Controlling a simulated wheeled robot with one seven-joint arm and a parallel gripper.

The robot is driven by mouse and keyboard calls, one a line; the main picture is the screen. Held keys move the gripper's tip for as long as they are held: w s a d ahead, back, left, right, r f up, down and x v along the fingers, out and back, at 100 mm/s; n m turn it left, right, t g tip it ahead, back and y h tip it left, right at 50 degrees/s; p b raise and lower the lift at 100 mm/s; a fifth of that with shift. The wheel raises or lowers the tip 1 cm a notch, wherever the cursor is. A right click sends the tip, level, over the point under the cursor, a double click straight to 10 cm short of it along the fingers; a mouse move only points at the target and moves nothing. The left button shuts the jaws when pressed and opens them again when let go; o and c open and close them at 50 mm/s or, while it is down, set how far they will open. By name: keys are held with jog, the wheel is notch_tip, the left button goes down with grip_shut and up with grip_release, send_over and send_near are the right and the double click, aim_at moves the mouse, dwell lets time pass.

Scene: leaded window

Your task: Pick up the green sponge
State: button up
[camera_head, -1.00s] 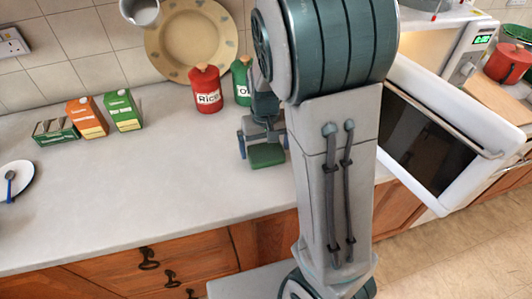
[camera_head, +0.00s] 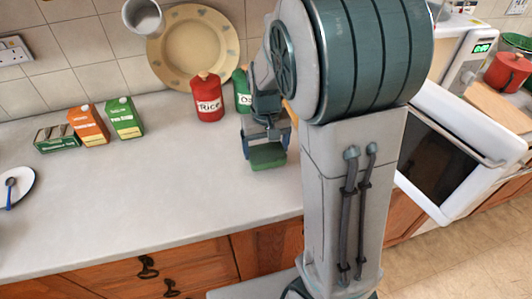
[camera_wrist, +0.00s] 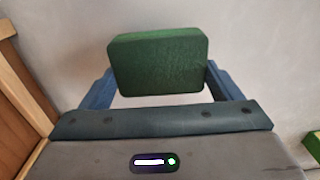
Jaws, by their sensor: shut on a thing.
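The green sponge (camera_head: 268,157) is a small green block between my gripper's fingers, over the grey-white worktop (camera_head: 130,200). In the wrist view the sponge (camera_wrist: 158,62) fills the space between the two blue fingers, one on each side. My gripper (camera_head: 267,150) is shut on it and points down, just in front of the red and green canisters. The gripper also shows in the wrist view (camera_wrist: 158,88). The sponge seems to be held above the worktop, but the exact gap is hard to tell.
A red rice canister (camera_head: 207,98) and a partly hidden green canister (camera_head: 242,92) stand behind my gripper. Several cartons, one of them orange (camera_head: 88,125), stand at the left. A plate with a spoon (camera_head: 14,187) lies at the far left. An open appliance door (camera_head: 465,150) juts out at the right.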

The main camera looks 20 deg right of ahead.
jog(key=s+d+r, duration=0.2)
jog(key=s+r, duration=0.6)
jog(key=s, duration=0.3)
jog(key=shift+s+d+b, duration=0.2)
jog(key=shift+d+b, duration=0.05)
jog(key=shift+b, duration=0.2)
